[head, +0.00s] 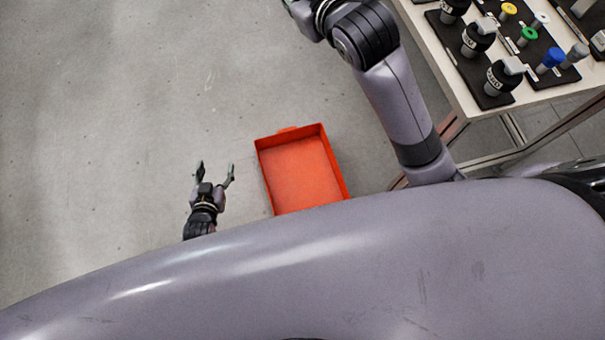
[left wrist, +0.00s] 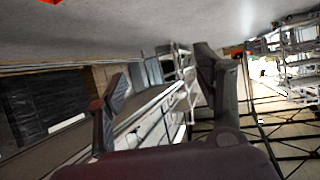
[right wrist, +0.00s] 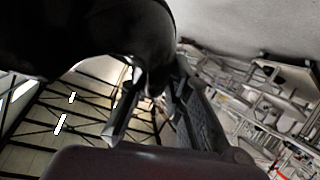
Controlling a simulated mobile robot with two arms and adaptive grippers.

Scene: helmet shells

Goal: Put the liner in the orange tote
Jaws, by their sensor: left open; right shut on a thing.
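The orange tote (head: 302,175) sits on the floor in the head view, and the part of its inside that shows is empty. My left gripper (head: 215,166) is open and empty, to the left of the tote and apart from it. Its spread fingers also show in the left wrist view (left wrist: 163,68). My right gripper (right wrist: 155,88) is shut on a smooth, curved black thing, which looks like the liner (right wrist: 95,35). The liner fills the upper left of the right wrist view. The right gripper's fingers and the liner are outside the head view.
A pale table (head: 445,65) at the upper right of the head view carries black boards with dark-capped pieces and coloured knobs. My right arm reaches up between the tote and this table. My grey body hides the floor below the tote. The floor at left is clear.

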